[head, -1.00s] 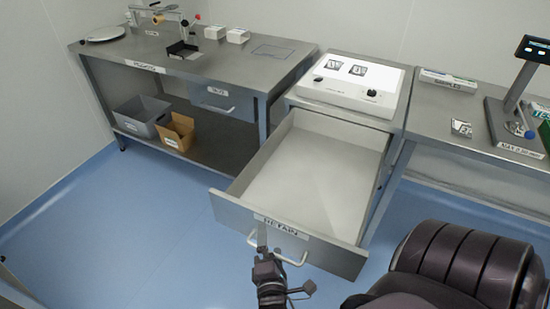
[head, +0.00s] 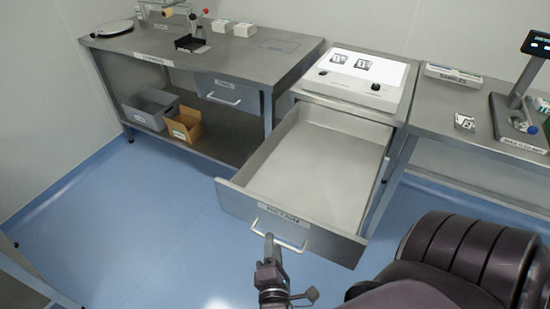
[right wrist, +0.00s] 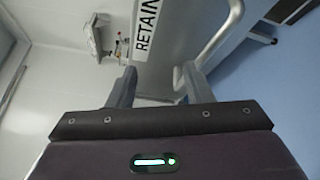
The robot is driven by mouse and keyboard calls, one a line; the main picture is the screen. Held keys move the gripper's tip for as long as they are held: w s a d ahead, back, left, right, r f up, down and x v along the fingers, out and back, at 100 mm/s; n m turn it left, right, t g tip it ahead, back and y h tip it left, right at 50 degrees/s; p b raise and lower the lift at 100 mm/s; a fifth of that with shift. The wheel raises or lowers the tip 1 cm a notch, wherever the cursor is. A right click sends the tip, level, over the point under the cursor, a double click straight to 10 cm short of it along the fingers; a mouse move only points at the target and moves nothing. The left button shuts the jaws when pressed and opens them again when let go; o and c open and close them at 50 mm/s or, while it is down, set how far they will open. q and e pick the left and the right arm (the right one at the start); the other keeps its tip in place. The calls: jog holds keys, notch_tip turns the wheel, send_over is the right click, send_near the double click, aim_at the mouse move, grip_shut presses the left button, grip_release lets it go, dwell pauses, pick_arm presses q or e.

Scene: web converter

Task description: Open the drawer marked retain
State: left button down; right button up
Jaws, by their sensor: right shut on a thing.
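The drawer marked RETAIN (head: 234,204) is pulled far out of the cabinet under the white-topped unit, and its pale inside is empty. Its label (head: 283,214) is on the front panel and also reads RETAIN in the right wrist view (right wrist: 146,27). A bar handle (head: 292,245) is fixed below the label; it also shows in the right wrist view (right wrist: 222,38). My right gripper (head: 270,242) is at the handle's left part and shut on it. In the right wrist view its two fingers (right wrist: 158,86) stand apart, with the handle's end by the right finger. My left gripper is not in view.
A steel bench (head: 160,62) with another closed drawer (head: 229,90) and a shelf of bins stands left. Another bench (head: 448,106) with a stand and boxes is right. Blue floor (head: 140,225) is clear left of the open drawer.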

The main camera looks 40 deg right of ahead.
jog(key=shift+s+a+f, duration=0.2)
jog(key=shift+s+a, duration=0.45)
jog(key=shift+s+a+f, duration=0.25)
jog(key=shift+s+a, duration=0.35)
jog(key=shift+s, duration=0.05)
jog(key=shift+s+a+f, duration=0.2)
jog(key=shift+s+a, duration=0.45)
jog(key=shift+p, duration=0.5)
